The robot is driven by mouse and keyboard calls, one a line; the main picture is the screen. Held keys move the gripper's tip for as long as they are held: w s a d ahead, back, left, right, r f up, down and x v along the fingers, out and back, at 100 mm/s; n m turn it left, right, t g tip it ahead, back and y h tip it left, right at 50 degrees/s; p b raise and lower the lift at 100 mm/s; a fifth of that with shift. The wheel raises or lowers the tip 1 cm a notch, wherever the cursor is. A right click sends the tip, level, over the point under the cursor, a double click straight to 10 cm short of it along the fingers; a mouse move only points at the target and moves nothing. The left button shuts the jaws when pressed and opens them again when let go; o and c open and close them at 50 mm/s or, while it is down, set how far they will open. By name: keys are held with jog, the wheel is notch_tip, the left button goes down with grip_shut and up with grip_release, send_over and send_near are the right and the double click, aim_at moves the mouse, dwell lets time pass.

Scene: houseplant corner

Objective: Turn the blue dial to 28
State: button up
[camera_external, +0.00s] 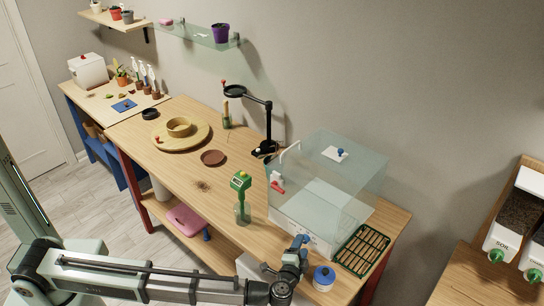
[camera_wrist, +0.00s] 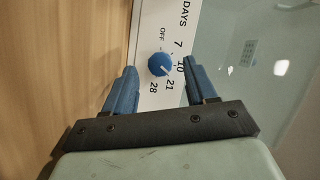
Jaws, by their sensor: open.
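The blue dial (camera_wrist: 158,64) shows in the wrist view on a white panel (camera_wrist: 149,100) printed with DAYS, OFF, 7, 10, 21 and 28. Its pale pointer mark faces lower right, on the side of 10 and 21, nearest 21 as far as I can tell. My gripper (camera_wrist: 159,66) is open, with one blue finger on each side of the dial and a visible gap to it. In the external view, my gripper (camera_external: 302,240) is at the front of the clear-lidded box (camera_external: 335,180) and hides the dial.
A blue-lidded jar (camera_external: 324,279) stands close to the right of my gripper. A green-rimmed tray (camera_external: 362,251) lies beside the box. A green-topped tool in a glass (camera_external: 242,195) stands to the left.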

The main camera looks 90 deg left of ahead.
jog(key=v, duration=1.2)
jog(key=s+a+r+n+h, duration=0.1)
jog(key=s+a+r+n, duration=0.2)
jog(key=s+a+r, duration=0.4)
jog(key=w+d+f+n+t+h, duration=0.3)
jog(key=n+h, duration=0.2)
jog(key=n, duration=0.2)
jog(key=x, duration=1.3)
jog(key=shift+w+a, duration=0.15)
jog(key=shift+a, duration=0.3)
